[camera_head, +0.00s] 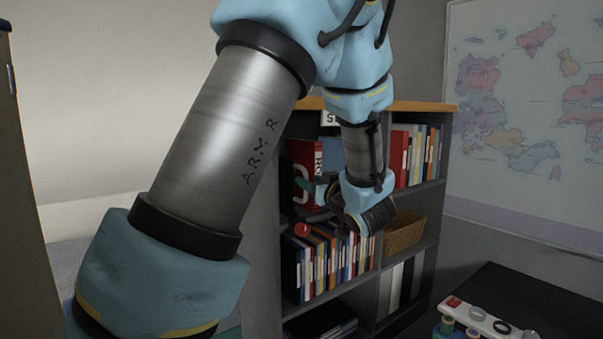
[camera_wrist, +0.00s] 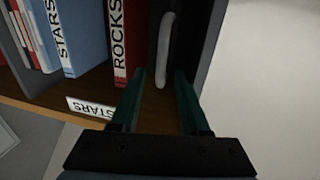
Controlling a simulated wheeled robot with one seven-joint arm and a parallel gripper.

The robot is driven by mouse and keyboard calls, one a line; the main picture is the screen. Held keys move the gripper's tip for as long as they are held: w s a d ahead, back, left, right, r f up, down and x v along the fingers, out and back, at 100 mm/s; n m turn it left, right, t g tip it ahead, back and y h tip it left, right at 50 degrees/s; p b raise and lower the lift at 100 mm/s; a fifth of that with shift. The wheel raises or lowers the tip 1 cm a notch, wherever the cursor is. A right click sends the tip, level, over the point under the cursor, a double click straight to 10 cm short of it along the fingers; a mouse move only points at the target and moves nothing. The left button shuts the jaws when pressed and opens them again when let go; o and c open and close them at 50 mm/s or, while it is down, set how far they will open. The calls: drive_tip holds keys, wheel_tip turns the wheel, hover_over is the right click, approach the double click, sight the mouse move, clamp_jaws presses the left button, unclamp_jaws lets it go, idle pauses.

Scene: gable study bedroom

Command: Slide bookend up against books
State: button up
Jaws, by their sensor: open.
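A black bookend (camera_wrist: 190,30) with a pale grey upright handle (camera_wrist: 165,45) stands in the upper left compartment of the bookcase. Beside it in the wrist view are a red book marked ROCKS (camera_wrist: 121,45) and a blue book marked STARS (camera_wrist: 80,35). Any gap between bookend and red book is too dark to judge. My gripper (camera_wrist: 160,76) is open, its dark green fingers either side of the handle's near end in the picture. Contact cannot be told. In the head view, the handle (camera_head: 301,184) shows at the compartment's left, and my arm hides much of the books.
The bookcase side panel (camera_wrist: 219,45) stands close beside the bookend. Full book rows (camera_head: 325,262) stand below, with a wicker basket (camera_head: 404,233) to the right. A dark table (camera_head: 497,286) holds small items at lower right.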

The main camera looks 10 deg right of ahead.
drive_tip(key=p+x, duration=0.1)
drive_tip(key=x, duration=0.5)
clamp_jaws()
idle(0.3)
drive_tip(key=shift+d, duration=0.2)
idle(0.9)
